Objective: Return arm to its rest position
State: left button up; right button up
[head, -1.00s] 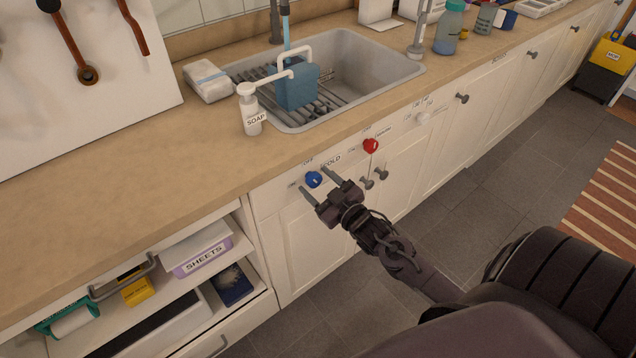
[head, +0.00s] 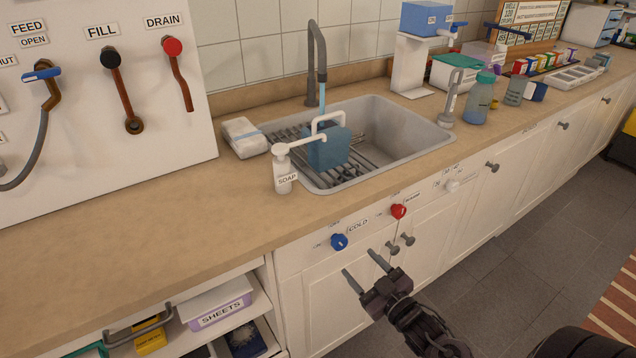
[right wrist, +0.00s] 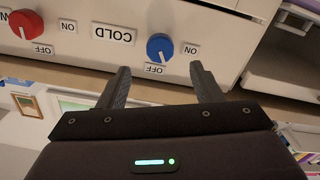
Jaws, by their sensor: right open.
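My right gripper (head: 362,265) is open and empty in front of the cabinet face, below and right of the blue COLD knob (head: 339,242). Its fingers point toward the cabinet and are apart from the knob. In the right wrist view, the open fingers (right wrist: 160,68) show with the blue knob (right wrist: 160,46) beyond the gap between them, its white mark near the OFF label. The red knob (head: 398,211) is to the right of the blue one in the head view. My left gripper is out of view.
The sink (head: 392,140) holds a blue jug (head: 327,150) under the tap (head: 316,60), with a light-blue stream between them. A soap bottle (head: 285,170) stands at the counter edge. An open shelf with a SHEETS box (head: 222,310) is at lower left.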

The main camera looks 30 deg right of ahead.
jog(key=s+a+f+m+g+h+p, duration=0.1)
jog(key=s+f+g, duration=0.35)
jog(key=f, duration=0.95)
jog(key=s+f+m+g+h+p, duration=0.15)
jog(key=s+f+g, duration=0.35)
jog(key=f, duration=0.9)
jog(key=s+a+f+g, duration=0.3)
jog(key=s+a+f, duration=0.2)
jog(key=s, duration=0.8)
jog(key=s+a+f+g, duration=0.4)
jog(key=s+f, duration=0.7)
jog(key=s, duration=0.1)
jog(key=shift+s+a+y, duration=0.35)
jog(key=shift+y, duration=0.1)
jog(key=shift+n+g, duration=0.25)
dwell(2.0)
